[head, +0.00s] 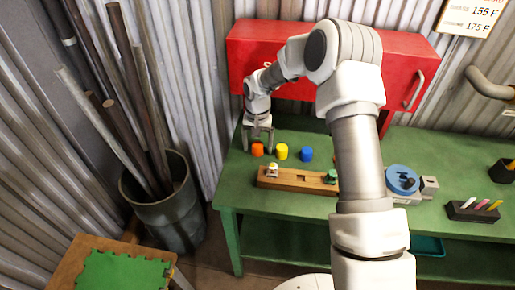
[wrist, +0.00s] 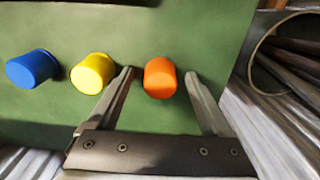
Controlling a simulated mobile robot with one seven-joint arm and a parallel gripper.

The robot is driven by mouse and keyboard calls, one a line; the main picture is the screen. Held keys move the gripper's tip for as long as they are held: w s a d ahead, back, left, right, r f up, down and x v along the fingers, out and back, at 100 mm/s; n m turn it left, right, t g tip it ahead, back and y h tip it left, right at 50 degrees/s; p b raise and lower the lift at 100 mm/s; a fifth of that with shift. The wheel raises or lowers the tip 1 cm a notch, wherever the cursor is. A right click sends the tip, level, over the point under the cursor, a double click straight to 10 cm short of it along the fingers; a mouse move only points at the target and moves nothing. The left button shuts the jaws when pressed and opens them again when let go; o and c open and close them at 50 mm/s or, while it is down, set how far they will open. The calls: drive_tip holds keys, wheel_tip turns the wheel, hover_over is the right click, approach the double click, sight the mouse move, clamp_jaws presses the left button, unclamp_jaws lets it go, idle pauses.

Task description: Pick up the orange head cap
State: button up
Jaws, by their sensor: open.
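The orange head cap (head: 257,150) stands on the green bench at its left end, at the left of a row with a yellow cap (head: 282,151) and a blue cap (head: 306,154). My gripper (head: 258,136) is above the orange cap, pointing down. In the wrist view the orange cap (wrist: 160,78) appears between the two open fingers of my gripper (wrist: 158,72), with space on both sides. The yellow cap (wrist: 93,73) lies just outside the left finger, and the blue cap (wrist: 33,69) is farther left. Whether the fingers reach down around the cap, I cannot tell.
A wooden block (head: 297,180) with small parts stands in front of the caps. A red cabinet (head: 400,66) is behind. A blue round device (head: 402,180) and a marker holder (head: 474,210) are to the right. A bin of pipes (head: 165,222) stands left of the bench.

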clamp_jaws()
idle(0.4)
